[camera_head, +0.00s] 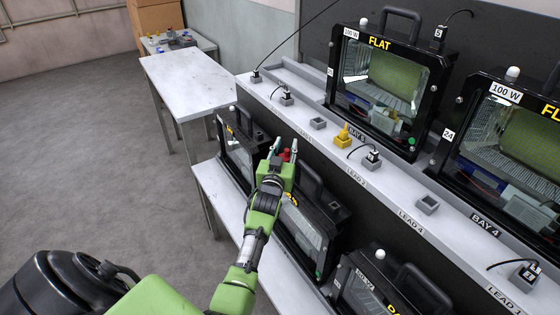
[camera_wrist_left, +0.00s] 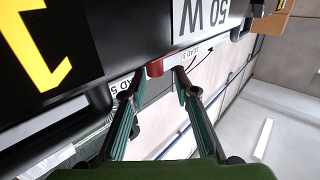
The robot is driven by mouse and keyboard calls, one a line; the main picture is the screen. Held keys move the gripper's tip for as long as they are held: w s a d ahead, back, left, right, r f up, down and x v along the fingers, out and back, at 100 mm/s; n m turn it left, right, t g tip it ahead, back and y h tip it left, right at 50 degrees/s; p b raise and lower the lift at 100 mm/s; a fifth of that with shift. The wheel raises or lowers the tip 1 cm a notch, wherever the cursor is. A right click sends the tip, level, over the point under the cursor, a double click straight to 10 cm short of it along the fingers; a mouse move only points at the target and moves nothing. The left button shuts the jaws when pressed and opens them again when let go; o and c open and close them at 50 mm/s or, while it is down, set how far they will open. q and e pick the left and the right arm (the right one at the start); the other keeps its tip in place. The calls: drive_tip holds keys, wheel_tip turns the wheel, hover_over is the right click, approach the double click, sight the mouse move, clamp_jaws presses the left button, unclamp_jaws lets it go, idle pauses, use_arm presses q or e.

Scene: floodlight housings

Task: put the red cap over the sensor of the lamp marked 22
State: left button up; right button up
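A small red cap (camera_head: 287,155) is at my left gripper (camera_head: 284,150), by the top edge of a black lamp on the lower shelf. In the left wrist view the cap (camera_wrist_left: 155,68) lies between the two fingertips, beside a "50 W" label (camera_wrist_left: 202,18). My left gripper (camera_wrist_left: 158,78) is open around it, with a gap at least on the right. Whether the cap sits on a sensor is hidden. White dome sensors show on the upper lamps (camera_head: 390,80) and (camera_head: 510,140) and on the front lower lamp (camera_head: 365,290). I cannot read a 22. My right gripper is not in view.
The upper ledge (camera_head: 308,88) carries grey sockets, black leads and a yellow plug (camera_head: 343,137). The right upper lamp is marked 24. A white table (camera_head: 188,82) stands at the back. The grey floor (camera_head: 90,150) at left is clear.

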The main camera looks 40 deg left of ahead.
use_arm(q)
drive_tip(key=b+v, duration=0.1)
drive_tip(key=v, duration=1.1)
drive_tip(key=shift+d+f, duration=0.1)
